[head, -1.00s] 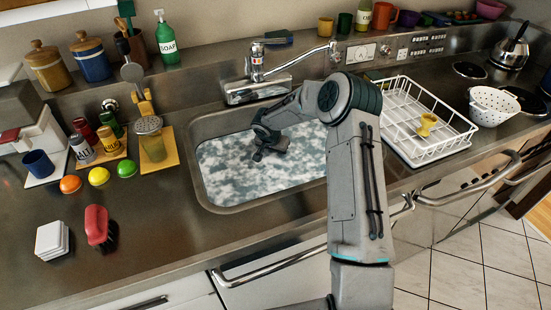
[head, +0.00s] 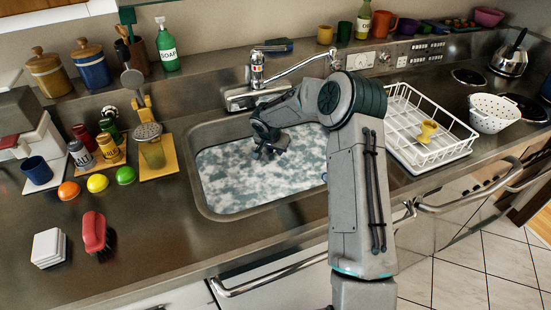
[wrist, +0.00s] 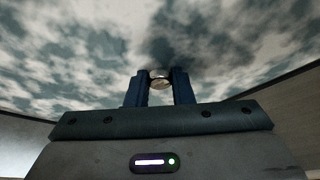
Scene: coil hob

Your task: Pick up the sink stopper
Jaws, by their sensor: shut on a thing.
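The sink basin (head: 207,200) holds cloudy, foamy grey-white water. My gripper (head: 268,153) is over the basin, low near the water. In the wrist view, my gripper (wrist: 159,86) has its two dark blue fingers shut on a small shiny metal knob, the sink stopper (wrist: 159,79). The rest of the stopper is hidden behind the fingers and my gripper's body. In the head view I cannot make out the stopper itself. Whether it touches the water is unclear.
The faucet (head: 258,75) stands behind the basin, with its spout (head: 305,64) reaching right. A white dish rack (head: 442,155) with a yellow cup (head: 427,131) is on the right. A yellow board (head: 160,168) and a red brush (head: 95,231) lie left of the basin.

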